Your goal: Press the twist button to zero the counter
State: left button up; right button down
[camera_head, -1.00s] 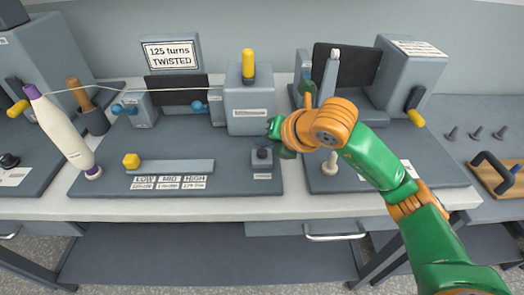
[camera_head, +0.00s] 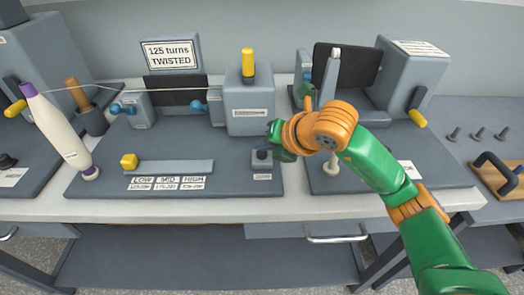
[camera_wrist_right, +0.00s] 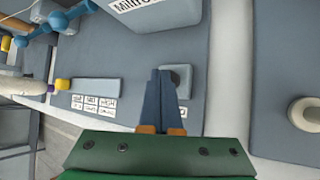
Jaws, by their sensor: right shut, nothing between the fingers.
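The twist button is a small grey block with a dark knob (camera_head: 262,156), at the front right of the left machine's base plate. In the right wrist view its block (camera_wrist_right: 184,76) shows just right of the fingertips, its knob mostly hidden by them. My right gripper (camera_head: 272,143) is shut and empty, pointing down at the button. Its fingers (camera_wrist_right: 162,76) are together over the block's left part; I cannot tell whether they touch the knob. The counter sign (camera_head: 170,54) reads "125 turns TWISTED". My left gripper is not in view.
A grey box with a yellow-topped post (camera_head: 248,68) stands just behind the button. A slider with a yellow knob (camera_head: 129,161) is to the left. A second machine (camera_head: 407,72) stands to the right. A white bobbin with purple ends (camera_head: 58,128) leans at the left, with thread running from it.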

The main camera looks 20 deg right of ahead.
aim_at(264, 155)
jog(key=shift+f, duration=0.3)
dwell(0.5)
jog(key=shift+r+p, duration=0.45)
jog(key=shift+r, duration=0.5)
notch_tip(264, 155, up, 5)
jog(key=p, duration=0.4)
jog(key=shift+r, duration=0.1)
dwell(0.4)
